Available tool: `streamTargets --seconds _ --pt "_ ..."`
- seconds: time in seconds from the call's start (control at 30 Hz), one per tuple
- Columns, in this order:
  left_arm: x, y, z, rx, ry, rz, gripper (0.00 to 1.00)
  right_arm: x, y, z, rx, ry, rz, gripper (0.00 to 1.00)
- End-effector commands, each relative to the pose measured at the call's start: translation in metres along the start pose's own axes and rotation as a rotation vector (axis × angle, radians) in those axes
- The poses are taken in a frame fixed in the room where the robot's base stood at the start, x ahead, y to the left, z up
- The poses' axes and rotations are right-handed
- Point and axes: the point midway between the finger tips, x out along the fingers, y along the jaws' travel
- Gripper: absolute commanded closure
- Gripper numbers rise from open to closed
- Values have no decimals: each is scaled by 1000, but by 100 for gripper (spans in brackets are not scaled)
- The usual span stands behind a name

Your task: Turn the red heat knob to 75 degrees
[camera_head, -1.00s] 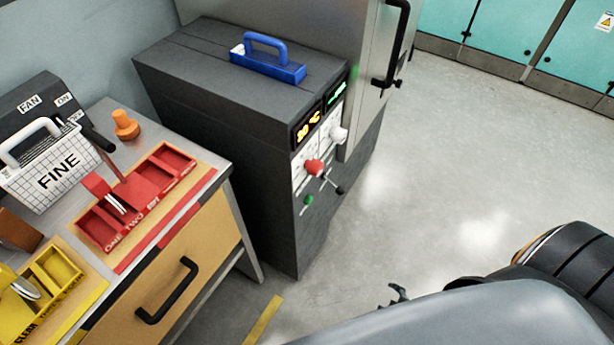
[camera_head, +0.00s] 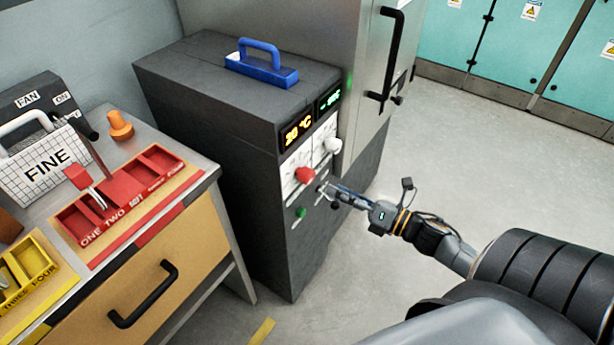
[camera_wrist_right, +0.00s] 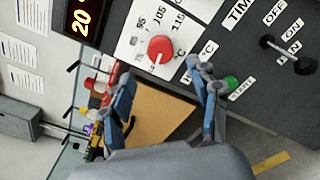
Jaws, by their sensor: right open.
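The red heat knob (camera_head: 305,175) sits on the white dial panel of the dark grey cabinet (camera_head: 210,130). In the right wrist view the red knob (camera_wrist_right: 160,49) lies just beyond my open fingers, with printed marks such as 95, 105 and 115 around it. The orange display (camera_head: 297,132) above it appears to read 20 °C. My right gripper (camera_head: 333,190) is close in front of the panel, slightly below and right of the knob. In the right wrist view this gripper (camera_wrist_right: 165,95) is open and empty, apart from the knob. My left gripper is not in view.
A white knob (camera_head: 332,146), a green button (camera_head: 300,212) and a small black-tipped lever share the panel. A blue handled piece (camera_head: 262,66) sits on the cabinet. A bench with red trays (camera_head: 130,195) stands at left. The floor at right is clear.

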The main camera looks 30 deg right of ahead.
Motion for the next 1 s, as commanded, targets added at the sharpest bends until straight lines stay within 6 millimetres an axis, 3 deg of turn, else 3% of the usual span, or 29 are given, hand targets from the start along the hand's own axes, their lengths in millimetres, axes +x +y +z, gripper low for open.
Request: streamTargets --seconds 0.2,0.5,0.97,1.0 --pt "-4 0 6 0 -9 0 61 44 0 2 0 -2 0 39" --pt "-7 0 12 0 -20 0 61 85 -1 1 3 -1 -2 39" --pt "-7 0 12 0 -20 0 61 94 -1 -1 3 0 -3 39" --pt "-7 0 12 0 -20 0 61 94 -1 -1 3 0 -3 47"
